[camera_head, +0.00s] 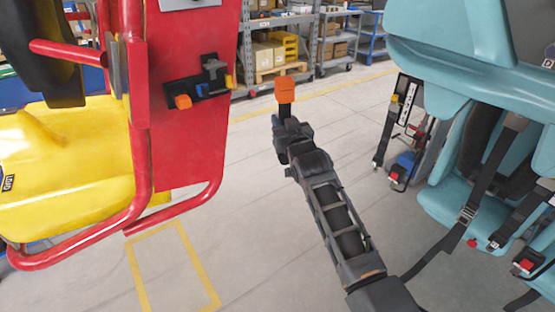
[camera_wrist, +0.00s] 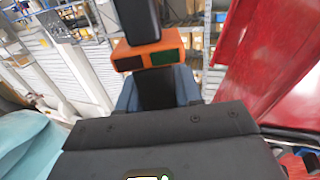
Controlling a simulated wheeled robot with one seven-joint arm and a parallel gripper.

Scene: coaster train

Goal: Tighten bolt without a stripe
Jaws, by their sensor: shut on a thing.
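My gripper (camera_head: 284,116) is raised in the middle of the head view, in the gap between the red panel and the teal seats. It is shut on an orange-and-black tool (camera_head: 285,88). In the wrist view the tool (camera_wrist: 150,53) shows as an orange block with two dark faces, one greenish, and a black bar above it. The red panel (camera_head: 190,140) stands left of my gripper, apart from it. It carries a black bracket (camera_head: 210,88) with an orange piece (camera_head: 183,102) at its left end. I cannot make out any bolt or stripe in either view.
A yellow seat (camera_head: 65,150) with red tubing stands at the left. Teal seats (camera_head: 440,85) with dark belts fill the right. Shelves with boxes (camera_head: 265,55) stand at the back. The grey floor (camera_head: 250,200) between the seats is mostly clear.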

